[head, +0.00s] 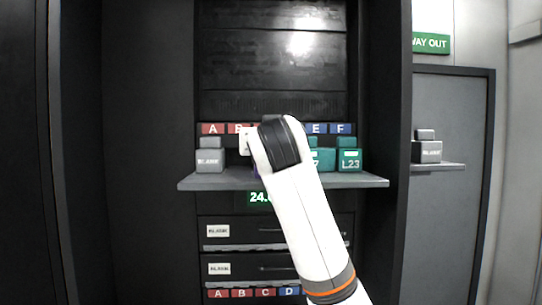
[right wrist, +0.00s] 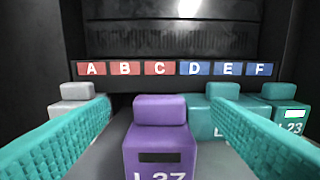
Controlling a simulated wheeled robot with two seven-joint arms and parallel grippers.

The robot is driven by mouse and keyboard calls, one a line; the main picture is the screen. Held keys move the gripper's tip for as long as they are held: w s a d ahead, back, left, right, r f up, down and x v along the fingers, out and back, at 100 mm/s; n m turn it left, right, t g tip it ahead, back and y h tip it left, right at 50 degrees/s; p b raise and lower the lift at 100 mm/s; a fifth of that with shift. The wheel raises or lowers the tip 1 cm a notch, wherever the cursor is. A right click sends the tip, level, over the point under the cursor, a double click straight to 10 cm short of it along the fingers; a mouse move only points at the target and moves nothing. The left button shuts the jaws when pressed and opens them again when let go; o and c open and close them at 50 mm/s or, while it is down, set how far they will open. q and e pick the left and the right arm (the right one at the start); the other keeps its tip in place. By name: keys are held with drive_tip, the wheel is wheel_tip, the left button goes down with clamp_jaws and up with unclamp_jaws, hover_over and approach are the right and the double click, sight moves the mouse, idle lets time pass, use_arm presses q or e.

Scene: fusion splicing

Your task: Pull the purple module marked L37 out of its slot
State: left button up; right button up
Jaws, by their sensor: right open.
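The purple module (right wrist: 160,140) stands upright in the middle of the right wrist view, with a dark slot on its front and a label reading L37 that the lower edge partly cuts off. In the head view my right arm hides nearly all of it. My right gripper (right wrist: 162,108) is open, its teal textured fingers on the left and right of the purple module. Gaps show between the fingers and the module, and nothing is gripped. My left gripper is not in view.
The grey shelf (head: 235,181) also carries a grey blank module (head: 209,160) at left and teal modules at right, including L23 (head: 349,161). Lettered red and blue tags (right wrist: 175,69) run behind. Another grey blank module (head: 427,151) sits on a side shelf.

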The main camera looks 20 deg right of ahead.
use_arm(q)
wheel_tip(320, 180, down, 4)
drive_tip(key=b, duration=0.3)
use_arm(e)
drive_tip(key=v, duration=0.7)
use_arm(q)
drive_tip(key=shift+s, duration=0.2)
